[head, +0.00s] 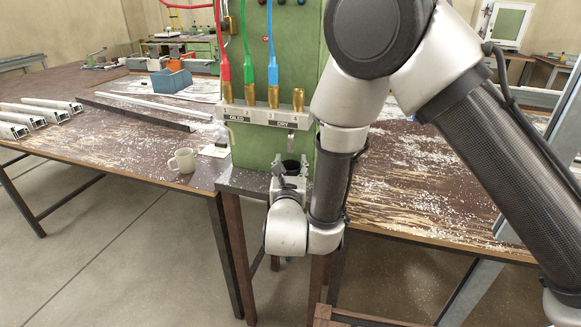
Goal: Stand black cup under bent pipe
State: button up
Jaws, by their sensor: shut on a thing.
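The black cup (291,167) shows only in part, as a dark rim and side above my gripper (289,182). My gripper is shut on the cup at the front of the green machine column; its fingers are partly hidden by my wrist. A short grey bent pipe (291,138) hangs below the right part of the labelled rail, just above the cup. I cannot tell whether the cup touches the surface under it or is exactly in line with the pipe.
A white mug (182,160) stands left of the column, beside a pale note (215,150). The labelled rail (262,116) carries brass fittings with red, green and blue hoses. Metal profiles (40,115) lie at the far left. The scuffed bench (430,180) is clear at right.

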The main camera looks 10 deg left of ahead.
jog(key=shift+f, duration=0.2)
jog(key=o, duration=1.2)
jog(key=s+d, duration=0.1)
jog(key=s, duration=0.8)
jog(key=shift+s+d, duration=0.4)
dwell(0.4)
